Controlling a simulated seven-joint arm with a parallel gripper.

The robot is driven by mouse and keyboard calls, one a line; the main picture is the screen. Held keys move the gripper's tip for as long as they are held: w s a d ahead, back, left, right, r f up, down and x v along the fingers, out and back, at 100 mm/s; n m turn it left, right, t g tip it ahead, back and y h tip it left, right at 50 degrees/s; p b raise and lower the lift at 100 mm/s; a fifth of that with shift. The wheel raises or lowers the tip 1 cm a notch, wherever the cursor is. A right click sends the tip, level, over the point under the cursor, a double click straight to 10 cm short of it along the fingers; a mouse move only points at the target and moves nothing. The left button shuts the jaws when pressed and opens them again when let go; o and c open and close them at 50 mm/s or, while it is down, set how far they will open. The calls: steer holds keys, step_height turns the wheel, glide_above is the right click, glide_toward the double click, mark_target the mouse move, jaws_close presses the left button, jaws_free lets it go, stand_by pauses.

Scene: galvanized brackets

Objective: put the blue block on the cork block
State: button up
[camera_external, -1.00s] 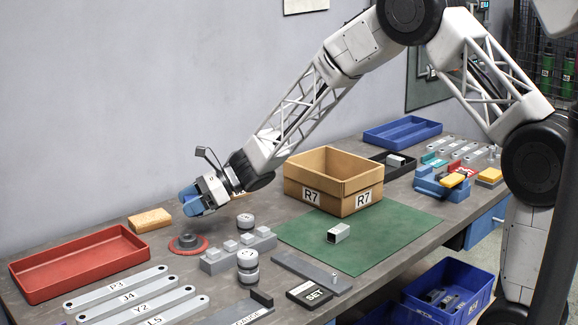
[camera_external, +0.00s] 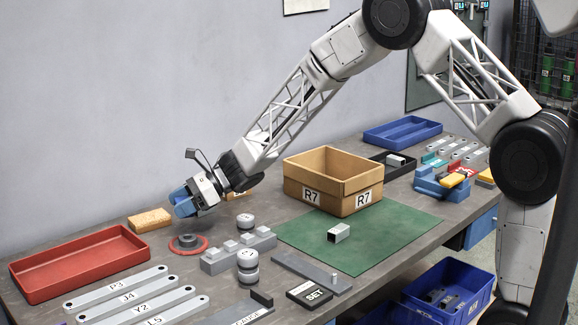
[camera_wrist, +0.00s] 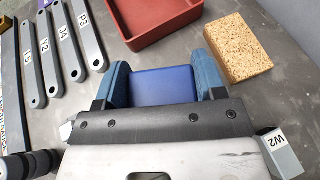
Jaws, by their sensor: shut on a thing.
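My gripper (camera_external: 184,203) is shut on the blue block (camera_wrist: 164,87), which sits between its two blue fingers in the wrist view. It holds the block above the table, to the right of the cork block and apart from it in the external view. The cork block (camera_external: 150,220) lies flat on the grey table, speckled tan, with its top bare. It also shows in the wrist view (camera_wrist: 238,47), to the upper right of the held block. The underside of the blue block is hidden.
A red tray (camera_external: 80,262) lies left of the cork block. A red ring with a dark knob (camera_external: 188,243) and a grey pegged block (camera_external: 238,250) stand in front of the gripper. A cardboard box (camera_external: 333,180) marked R7 is to the right. The wall is behind.

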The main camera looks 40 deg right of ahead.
glide_above(146, 217)
steer(key=shift+w+f, duration=0.15)
steer(key=shift+f, duration=0.45)
steer(key=shift+f, duration=0.1)
stand_by(0.4)
steer(key=shift+f, duration=1.65)
steer(key=shift+f, duration=0.15)
steer(key=o, duration=1)
